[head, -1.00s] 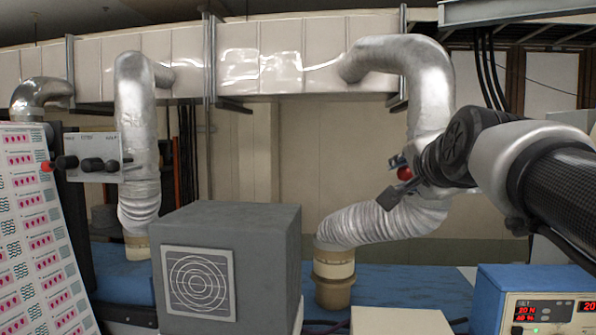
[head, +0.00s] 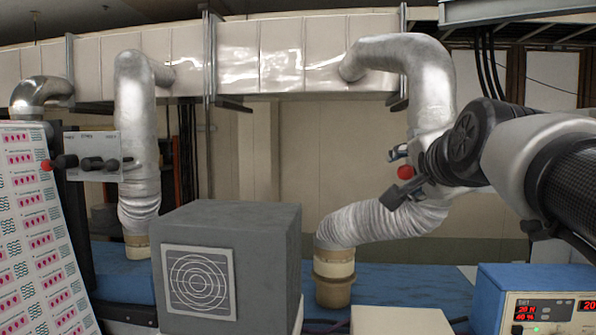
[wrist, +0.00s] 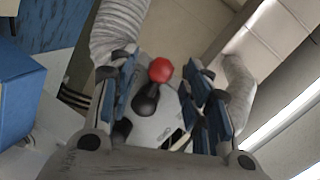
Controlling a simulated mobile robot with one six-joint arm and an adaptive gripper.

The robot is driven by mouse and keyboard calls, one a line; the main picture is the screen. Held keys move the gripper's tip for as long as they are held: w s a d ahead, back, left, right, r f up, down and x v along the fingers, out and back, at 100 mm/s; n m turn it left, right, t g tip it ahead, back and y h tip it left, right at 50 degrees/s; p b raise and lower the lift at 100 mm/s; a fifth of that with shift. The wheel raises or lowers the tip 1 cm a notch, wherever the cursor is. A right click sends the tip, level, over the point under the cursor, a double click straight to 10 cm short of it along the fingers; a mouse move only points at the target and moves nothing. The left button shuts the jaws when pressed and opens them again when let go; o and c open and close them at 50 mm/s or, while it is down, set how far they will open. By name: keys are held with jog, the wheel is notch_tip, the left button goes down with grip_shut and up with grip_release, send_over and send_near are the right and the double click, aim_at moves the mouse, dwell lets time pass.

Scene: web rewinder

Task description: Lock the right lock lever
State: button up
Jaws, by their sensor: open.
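A lever with a red ball knob on a black stem, apparently the right lock lever, shows in the wrist view (wrist: 160,71) between my gripper's two fingers. A light grey plate lies behind it. My gripper (wrist: 161,80) is open, with blue-padded fingers left and right of the knob; whether either touches it I cannot tell. In the head view the red knob (head: 405,172) shows at my gripper (head: 398,176), in front of the right silver duct. The lever's mounting is hidden there by my wrist and arm.
Another red knob (head: 47,166) with black handles sits on a panel at far left. The corrugated silver duct (head: 385,225) stands close behind my gripper. A grey box (head: 255,250) and a blue controller (head: 490,300) stand in front.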

jog(key=v, duration=1)
jog(key=shift+s, duration=0.2)
jog(key=s+a+f+n+g+y+b, duration=0.1)
jog(key=s+a+f+n+g, duration=0.3)
jog(key=f, duration=1)
jog(key=s+a+f+n+g, duration=0.1)
jog(key=s+f+n+g, duration=0.1)
jog(key=s+f+n, duration=0.8)
jog(key=s+a+f+n+g+y+b, duration=0.1)
jog(key=s+a+f+n+g, duration=0.2)
jog(key=f, duration=1.4)
notch_tip(320, 180, down, 32)
jog(key=s+m+g+b, duration=0.1)
jog(key=s+b, duration=0.1)
jog(key=b, duration=2.8)
jog(key=shift+d+m+g, duration=0.3)
jog(key=shift+d, duration=0.1)
jog(key=shift+r, duration=0.15)
